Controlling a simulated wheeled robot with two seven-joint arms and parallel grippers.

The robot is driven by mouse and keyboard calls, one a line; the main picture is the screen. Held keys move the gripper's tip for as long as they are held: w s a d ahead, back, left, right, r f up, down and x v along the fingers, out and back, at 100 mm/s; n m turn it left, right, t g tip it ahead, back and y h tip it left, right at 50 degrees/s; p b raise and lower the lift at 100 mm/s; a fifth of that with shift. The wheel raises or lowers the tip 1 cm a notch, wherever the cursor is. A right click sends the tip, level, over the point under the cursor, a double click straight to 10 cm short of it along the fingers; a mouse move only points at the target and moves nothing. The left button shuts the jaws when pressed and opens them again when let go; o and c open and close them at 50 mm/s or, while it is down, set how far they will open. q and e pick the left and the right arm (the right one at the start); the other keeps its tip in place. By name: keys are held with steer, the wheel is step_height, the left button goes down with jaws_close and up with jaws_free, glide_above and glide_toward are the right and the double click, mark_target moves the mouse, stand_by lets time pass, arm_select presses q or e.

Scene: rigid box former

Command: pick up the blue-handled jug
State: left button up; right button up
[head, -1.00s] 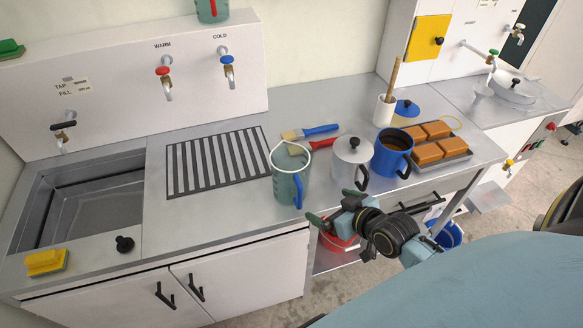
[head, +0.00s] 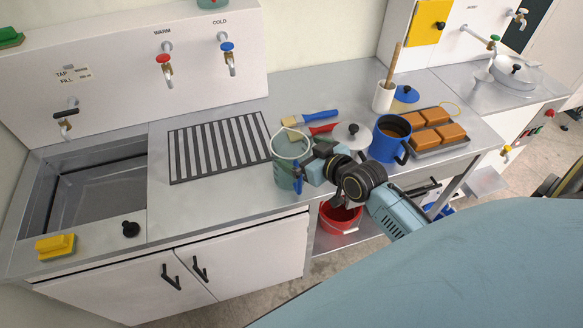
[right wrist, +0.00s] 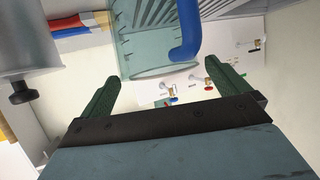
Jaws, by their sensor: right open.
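The blue-handled jug (head: 283,174) is a translucent green jug with a pale rim, upright on the steel counter right of the striped drain grid. My right gripper (head: 299,172) is at its right front side and partly covers it. In the right wrist view, the open right gripper (right wrist: 162,72) has its two green fingers apart with nothing gripped. The jug (right wrist: 143,45) and its blue handle (right wrist: 187,35) lie just ahead, between the finger lines. Whether a finger touches the jug cannot be told. My left gripper is not in view.
A grey lidded pot (head: 351,136) and a blue mug (head: 389,139) stand close right of the jug. Brushes (head: 311,118) lie behind it. A tray of orange blocks (head: 440,148) is farther right. The drain grid (head: 218,147) at left is clear. A red bucket (head: 338,217) is below.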

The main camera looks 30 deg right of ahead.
mark_target(280, 142)
steer(key=x, duration=0.4)
steer(key=shift+w+a, duration=0.2)
steer(key=shift+w, duration=0.1)
steer(key=c, duration=1.2)
steer(key=shift+r, duration=0.1)
